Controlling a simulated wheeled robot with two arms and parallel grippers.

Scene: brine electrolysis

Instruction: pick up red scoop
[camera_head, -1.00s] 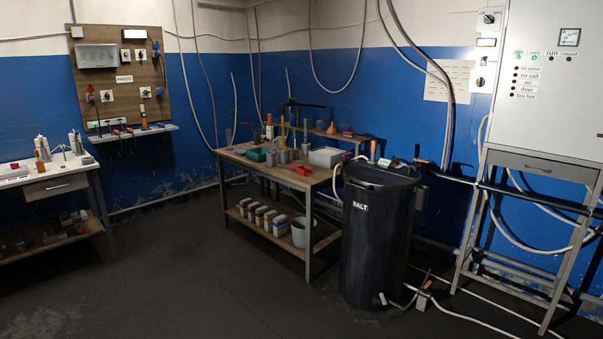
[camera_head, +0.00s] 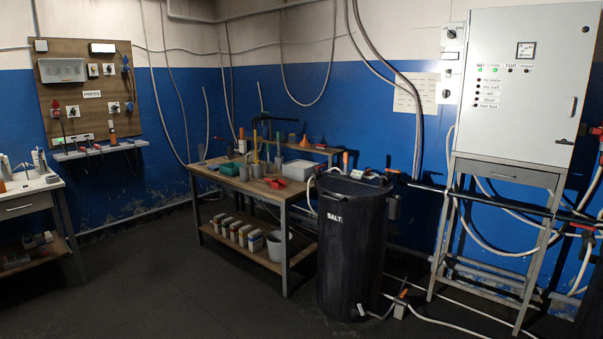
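A small red object that looks like the red scoop (camera_head: 274,183) lies on the front right part of the wooden workbench (camera_head: 262,192). It is small in the view, so its exact shape is hard to tell. A white box (camera_head: 300,170) stands just to its right. Neither of my grippers shows in the head view.
A black barrel marked SALT (camera_head: 350,245) stands at the bench's right end. A white cabinet (camera_head: 520,90) on a metal frame stands further right, with hoses on the floor. A white table (camera_head: 25,195) is at the left. The dark floor (camera_head: 180,285) before the bench is clear.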

